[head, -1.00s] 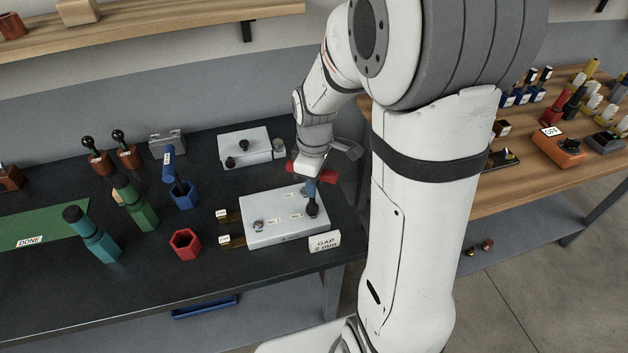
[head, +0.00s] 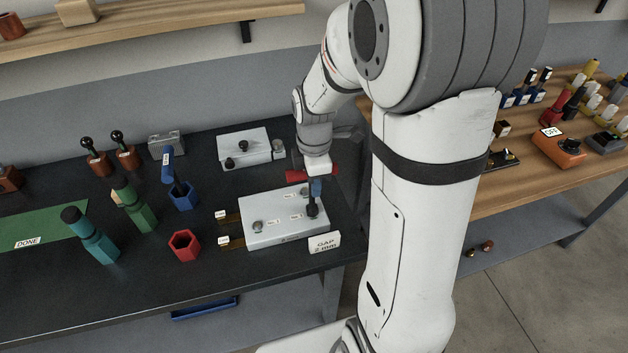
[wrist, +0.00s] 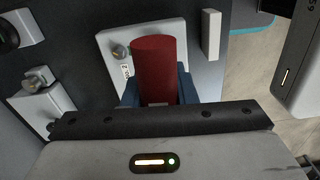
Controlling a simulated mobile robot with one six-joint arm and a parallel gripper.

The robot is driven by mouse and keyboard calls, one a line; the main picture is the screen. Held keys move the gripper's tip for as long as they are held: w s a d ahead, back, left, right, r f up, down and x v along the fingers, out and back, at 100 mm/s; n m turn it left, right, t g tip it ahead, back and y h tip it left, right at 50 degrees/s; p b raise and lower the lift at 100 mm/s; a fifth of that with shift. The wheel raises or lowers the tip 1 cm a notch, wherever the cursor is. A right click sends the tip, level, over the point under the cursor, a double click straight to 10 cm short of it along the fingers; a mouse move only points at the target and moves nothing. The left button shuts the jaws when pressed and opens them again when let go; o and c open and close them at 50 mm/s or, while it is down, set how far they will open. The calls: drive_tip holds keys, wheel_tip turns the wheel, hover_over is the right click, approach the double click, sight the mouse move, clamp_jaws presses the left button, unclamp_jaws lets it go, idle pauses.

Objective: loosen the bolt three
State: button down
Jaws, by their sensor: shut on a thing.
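My gripper (head: 316,172) is shut on a red-handled tool (head: 328,171) above the right part of the light grey plate (head: 270,232). In the wrist view the red handle (wrist: 154,65) sits in front of the gripper, with blue parts on both sides. A bolt (head: 258,226) stands at the plate's left, by the No. 1 label.
An empty red holder (head: 185,246) and a blue holder with a tool (head: 183,194) stand left of the plate. A GAP 2 mm sign (head: 324,243) stands at its front right. A second grey block (head: 245,147) lies behind. Green and teal holders stand further left.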

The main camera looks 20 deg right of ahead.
drive_tip(key=n, duration=0.4)
drive_tip(key=shift+w, duration=0.1)
idle(0.5)
drive_tip(key=shift+n, duration=0.9)
drive_tip(key=shift+m, duration=0.7)
drive_tip(key=shift+r+p, duration=1)
drive_tip(key=shift+r, duration=0.7)
drive_tip(key=shift+r, duration=0.1)
wheel_tip(320, 180, up, 5)
drive_tip(key=p, duration=0.3)
drive_tip(key=shift+p, duration=0.4)
